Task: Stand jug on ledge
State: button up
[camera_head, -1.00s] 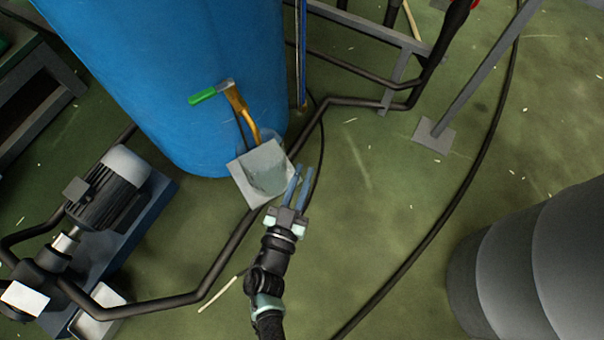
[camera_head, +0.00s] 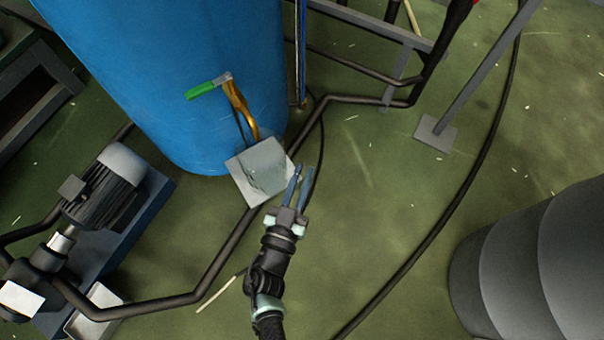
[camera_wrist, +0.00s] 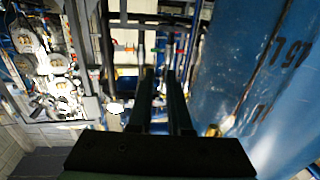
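A pale grey, see-through jug (camera_head: 266,165) stands on a small square grey ledge (camera_head: 243,187) at the foot of the blue tank, under a brass tap spout. The jug's outline is faint, and its handle cannot be made out. My gripper (camera_head: 301,172) is just right of the jug and ledge, fingers pointing up in the picture. Its two blue-grey fingers are apart with nothing seen between them. In the wrist view the fingers (camera_wrist: 160,75) also stand apart with a clear gap, and I cannot make out the jug there.
The blue tank (camera_head: 190,80) rises behind the ledge, with a green-handled brass tap (camera_head: 238,105). Dark pipes (camera_head: 225,258) run close by along the floor. A pump motor (camera_head: 105,185) stands left. Green floor is open to the right, before a grey ribbed drum (camera_head: 540,265).

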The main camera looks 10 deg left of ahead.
jog(key=o, duration=0.5)
jog(key=shift+s, duration=0.1)
